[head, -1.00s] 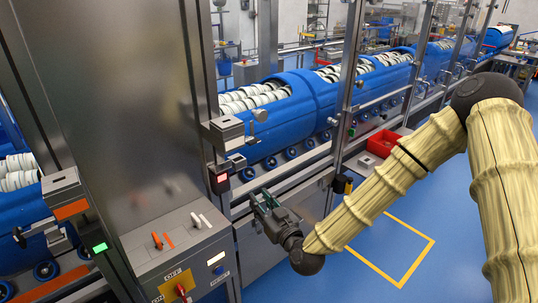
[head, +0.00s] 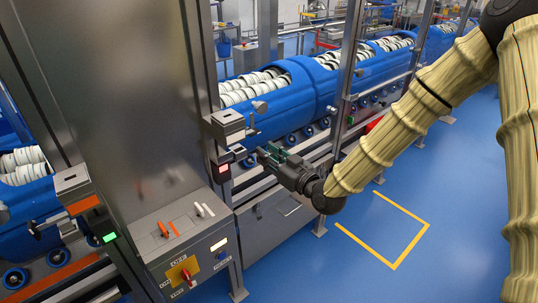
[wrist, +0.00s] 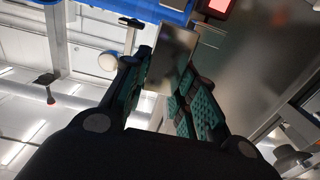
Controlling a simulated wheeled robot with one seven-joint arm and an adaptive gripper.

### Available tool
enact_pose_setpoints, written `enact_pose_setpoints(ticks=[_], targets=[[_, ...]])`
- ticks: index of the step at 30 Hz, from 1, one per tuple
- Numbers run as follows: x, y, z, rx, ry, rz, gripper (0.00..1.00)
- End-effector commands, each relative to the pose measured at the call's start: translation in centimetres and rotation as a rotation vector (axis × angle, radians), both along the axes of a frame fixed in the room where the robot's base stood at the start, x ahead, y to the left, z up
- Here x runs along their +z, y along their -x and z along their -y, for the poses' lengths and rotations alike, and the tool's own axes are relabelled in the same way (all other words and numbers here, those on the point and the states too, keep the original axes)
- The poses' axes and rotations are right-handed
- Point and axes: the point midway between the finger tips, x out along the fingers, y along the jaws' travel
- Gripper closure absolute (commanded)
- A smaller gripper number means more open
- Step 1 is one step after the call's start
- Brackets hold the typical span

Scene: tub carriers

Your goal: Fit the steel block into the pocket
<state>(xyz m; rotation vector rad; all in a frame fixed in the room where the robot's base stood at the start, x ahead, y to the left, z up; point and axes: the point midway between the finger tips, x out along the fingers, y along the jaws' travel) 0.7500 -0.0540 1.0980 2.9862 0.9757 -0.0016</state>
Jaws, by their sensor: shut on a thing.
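My gripper (head: 266,155) is at the right of the steel column, just right of the red-lit box. In the wrist view, my gripper (wrist: 163,85) has its green-padded fingers on either side of a grey steel block (wrist: 172,48), shut on it. The block is hard to make out in the head view. A steel fixture (head: 227,121) with a dark slot on top juts from the column, up and left of my gripper. A similar fixture (head: 72,179) stands at the left. I cannot tell for sure which opening is the pocket.
A small red-lit box (head: 222,170) sits under the right fixture, and a green light (head: 109,238) is at the left. A control panel (head: 185,245) with switches stands below. Blue tubs (head: 285,105) with white rings run behind. The blue floor at right is clear.

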Motion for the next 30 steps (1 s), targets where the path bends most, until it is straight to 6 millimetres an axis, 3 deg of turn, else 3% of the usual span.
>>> enact_pose_setpoints(ticks=[5,30], targets=[[-0.1,0.1,0.0,-0.001,0.001,0.001,1.00],[0.0,-4.0,-2.9,-0.001,0.001,0.001,1.00]])
